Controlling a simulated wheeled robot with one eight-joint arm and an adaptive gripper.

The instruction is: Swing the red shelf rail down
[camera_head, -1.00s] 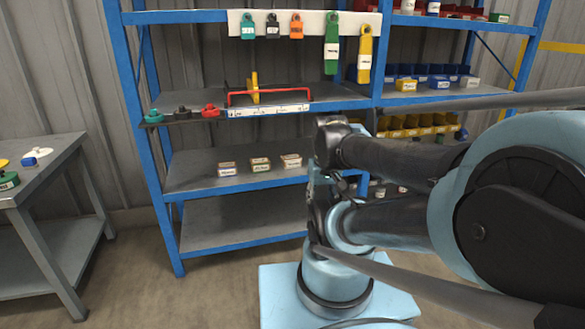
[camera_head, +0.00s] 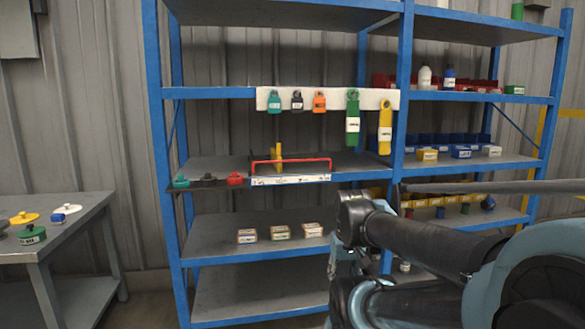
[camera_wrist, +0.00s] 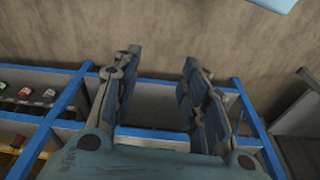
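The red shelf rail (camera_head: 290,161) is a thin bar along the front of the middle shelf (camera_head: 225,168) in the head view. It stands raised above a white label strip (camera_head: 290,180), with its ends bent down. A yellow upright piece (camera_head: 277,157) stands at the rail, left of its middle. My gripper (camera_wrist: 160,60) is open and empty in the wrist view, its two fingers well apart. Shelf frames and floor show beyond it; the rail cannot be made out there. I cannot pick out the gripper in the head view.
Green, black and red knobs (camera_head: 208,180) sit at the shelf's front left. Tags and padlock-like pieces hang on a white board (camera_head: 330,100) above. Small boxes (camera_head: 280,232) stand on the shelf below. A grey table (camera_head: 68,240) is at left. My arm fills the lower right.

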